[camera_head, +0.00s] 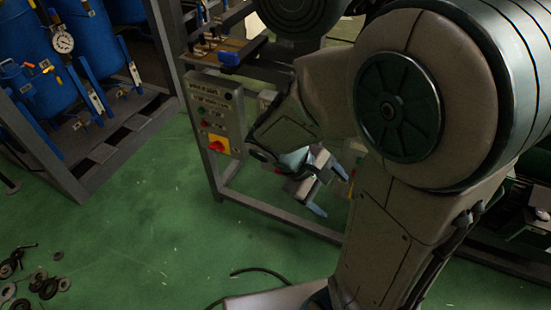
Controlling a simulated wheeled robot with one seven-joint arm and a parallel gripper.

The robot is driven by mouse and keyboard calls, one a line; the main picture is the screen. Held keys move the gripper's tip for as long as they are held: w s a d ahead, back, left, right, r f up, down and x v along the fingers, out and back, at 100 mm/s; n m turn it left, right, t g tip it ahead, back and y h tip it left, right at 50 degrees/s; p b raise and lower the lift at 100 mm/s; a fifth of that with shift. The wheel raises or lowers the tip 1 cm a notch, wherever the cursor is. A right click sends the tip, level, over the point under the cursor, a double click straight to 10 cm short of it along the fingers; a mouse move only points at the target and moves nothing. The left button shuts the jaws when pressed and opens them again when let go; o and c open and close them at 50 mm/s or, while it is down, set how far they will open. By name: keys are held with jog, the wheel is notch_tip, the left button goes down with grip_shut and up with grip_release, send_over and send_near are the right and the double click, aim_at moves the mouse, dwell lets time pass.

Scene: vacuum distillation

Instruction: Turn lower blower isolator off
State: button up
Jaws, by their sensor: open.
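A grey control panel (213,108) stands on a metal frame left of my arm. It has small buttons and lamps, and a red rotary switch on a yellow plate (218,144) near its bottom. The label is too small to read, so I cannot tell whether this is the lower blower isolator. My gripper (328,190) is open and empty, to the right of this panel and lower in the picture. Another light panel (354,150) shows in part behind my gripper and arm, which hide most of it.
Blue tanks (93,45) with a gauge stand in a metal rack (85,165) at the upper left. Loose rings and washers (38,285) lie on the green floor at the lower left. A dark hose (260,271) lies on the floor. The floor (145,225) left of the panel frame is clear.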

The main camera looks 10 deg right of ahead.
jog(key=w+f+n+t+h+b, duration=0.2)
jog(key=w+f+n+h+b, duration=0.35)
jog(key=f, duration=0.25)
jog(key=n+t+y+b, duration=0.3)
jog(key=n+t+b, duration=0.5)
jog(key=n+t, duration=0.7)
send_near(282, 174)
jog(key=shift+n+g+h, duration=0.25)
jog(key=shift+n+g, duration=0.15)
jog(key=shift+n, duration=0.05)
jog(key=b+x, duration=0.1)
jog(key=x, duration=0.8)
jog(key=shift+w+r+b, duration=0.15)
jog(key=shift+w+b, duration=0.15)
jog(key=shift+w, duration=0.05)
jog(key=c, duration=1)
